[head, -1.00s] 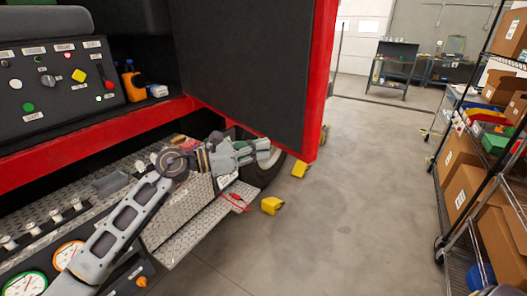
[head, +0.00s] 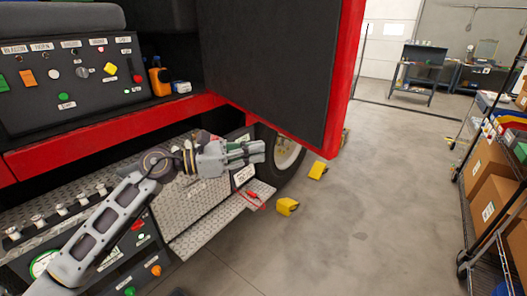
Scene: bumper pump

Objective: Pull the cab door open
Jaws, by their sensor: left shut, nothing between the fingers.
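The cab door (head: 275,70) stands open in the upper middle of the head view. Its dark inner panel faces me and its red edge (head: 345,75) is on the right. My left gripper (head: 260,151) is shut and empty. It appears just below the door's lower edge, in front of the wheel; I cannot tell whether it touches the door. The door's outer side is hidden. My right gripper is not in view.
A control panel (head: 75,76) and an orange bottle (head: 159,78) are inside the cab. A diamond-plate step (head: 205,222) juts out below. Yellow wheel chocks (head: 288,206) lie on the floor. A shelf rack (head: 480,255) with boxes stands at right. The floor between is clear.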

